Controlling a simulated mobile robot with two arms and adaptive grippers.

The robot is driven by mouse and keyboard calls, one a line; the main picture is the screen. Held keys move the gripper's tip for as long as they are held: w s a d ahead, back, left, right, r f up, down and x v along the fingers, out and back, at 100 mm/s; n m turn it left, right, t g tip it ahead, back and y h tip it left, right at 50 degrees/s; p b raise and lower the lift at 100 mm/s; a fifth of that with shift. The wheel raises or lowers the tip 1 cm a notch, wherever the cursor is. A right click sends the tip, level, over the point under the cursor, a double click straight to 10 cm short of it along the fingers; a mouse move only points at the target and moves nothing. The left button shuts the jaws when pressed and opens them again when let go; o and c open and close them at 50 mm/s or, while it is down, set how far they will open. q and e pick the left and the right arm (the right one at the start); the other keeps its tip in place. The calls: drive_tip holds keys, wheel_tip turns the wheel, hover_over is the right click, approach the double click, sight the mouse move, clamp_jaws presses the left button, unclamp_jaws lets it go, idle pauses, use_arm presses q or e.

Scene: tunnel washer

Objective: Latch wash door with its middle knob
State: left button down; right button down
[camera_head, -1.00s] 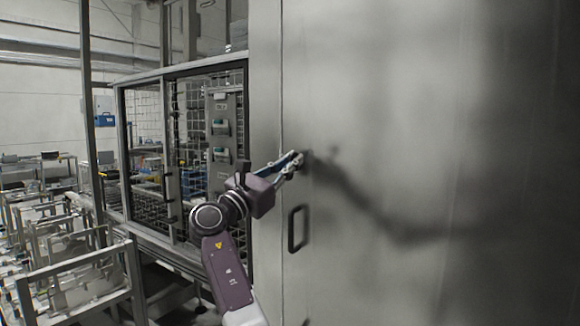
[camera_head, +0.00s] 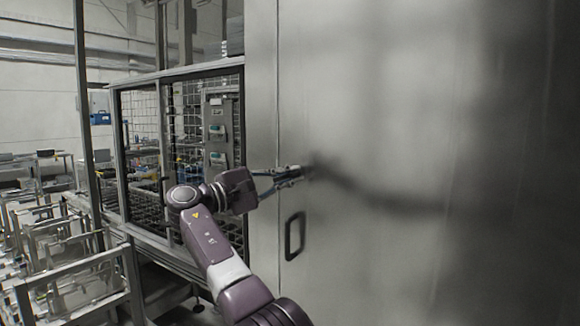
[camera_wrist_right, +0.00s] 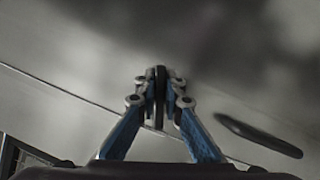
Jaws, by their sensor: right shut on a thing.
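The wash door (camera_head: 420,120) is a large grey metal panel filling the right half of the head view. My right gripper (camera_head: 300,172) is at the door near its left edge, above the dark handle. In the right wrist view, my right gripper (camera_wrist_right: 160,88) has its fingers closed around a small dark knob (camera_wrist_right: 160,76) on the door face. The fingers largely hide the knob, and in the head view it cannot be made out. My left gripper is not in view.
A dark oblong pull handle (camera_head: 294,235) sits on the door below my gripper. It also shows in the right wrist view (camera_wrist_right: 258,134). Left of the door stand a mesh-fenced cell (camera_head: 180,150) and metal frame racks (camera_head: 75,260).

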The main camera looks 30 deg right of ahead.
drive_tip(key=shift+f+m+y+p, duration=0.15)
drive_tip(key=shift+m+y+p, duration=0.35)
drive_tip(key=shift+m, duration=0.5)
drive_tip(key=shift+f+m+y+p, duration=0.15)
drive_tip(key=shift+m+y+p, duration=0.15)
drive_tip(key=shift+m+p, duration=0.55)
drive_tip(key=shift+m, duration=0.25)
drive_tip(key=c, duration=2.3)
unclamp_jaws()
drive_tip(key=shift+w, duration=0.1)
drive_tip(key=shift+o, duration=1.3)
drive_tip(key=shift+w, duration=0.15)
drive_tip(key=shift+a, duration=0.2)
drive_tip(key=a, duration=0.7)
drive_tip(key=shift+a, duration=0.1)
